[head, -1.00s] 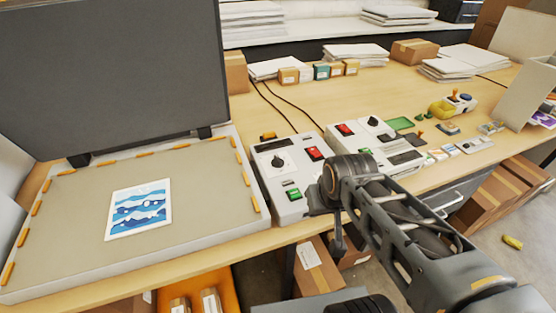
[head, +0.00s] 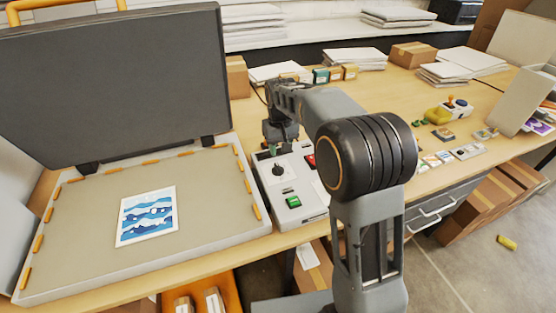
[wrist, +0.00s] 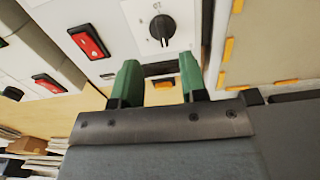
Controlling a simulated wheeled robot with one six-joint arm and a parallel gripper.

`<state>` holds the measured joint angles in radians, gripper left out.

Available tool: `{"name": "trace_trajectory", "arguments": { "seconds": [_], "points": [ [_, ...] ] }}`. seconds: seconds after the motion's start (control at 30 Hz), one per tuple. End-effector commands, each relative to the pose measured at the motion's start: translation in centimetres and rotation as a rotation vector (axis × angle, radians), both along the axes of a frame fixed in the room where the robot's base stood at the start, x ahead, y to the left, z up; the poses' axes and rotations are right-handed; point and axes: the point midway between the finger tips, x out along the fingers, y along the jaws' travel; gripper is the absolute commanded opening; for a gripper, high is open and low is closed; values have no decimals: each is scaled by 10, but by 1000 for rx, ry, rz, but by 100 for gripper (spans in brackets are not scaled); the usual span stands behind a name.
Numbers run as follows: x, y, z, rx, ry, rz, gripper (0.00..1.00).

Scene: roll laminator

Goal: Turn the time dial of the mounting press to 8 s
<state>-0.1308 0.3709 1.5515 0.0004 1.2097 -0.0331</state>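The mounting press, its dark lid (head: 115,85) raised, stands at the left. A pale control box (head: 300,215) beside it carries a black round dial (head: 278,171). In the wrist view the dial (wrist: 162,28) shows a white mark on the side facing my gripper; the printed numbers are too small to read. My gripper (wrist: 159,72) has two green fingers, apart, with no dial between them. In the head view my gripper (head: 277,148) is over the back of the box, just behind the dial, its fingers partly hidden.
The box has a red switch (head: 310,160) and a green button (head: 293,202). A blue wave print (head: 148,216) lies on the press bed. My arm hides much of the second control box to the right. Small cartons (head: 335,73) and paper stacks stand behind.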

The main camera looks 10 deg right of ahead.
Motion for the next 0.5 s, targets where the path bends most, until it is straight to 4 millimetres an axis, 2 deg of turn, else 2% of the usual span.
{"name": "trace_trajectory", "arguments": {
  "seconds": [0.03, 0.1, 0.3, 0.5],
  "points": [
    [12, 3, 5, 0, 1, 7, 39],
    [22, 5, 13, 0, -1, 14, 39],
    [31, 5, 40, 1, -14, 24, 39],
    [25, 4, 18, -3, 15, 29, 39]
  ]
}}
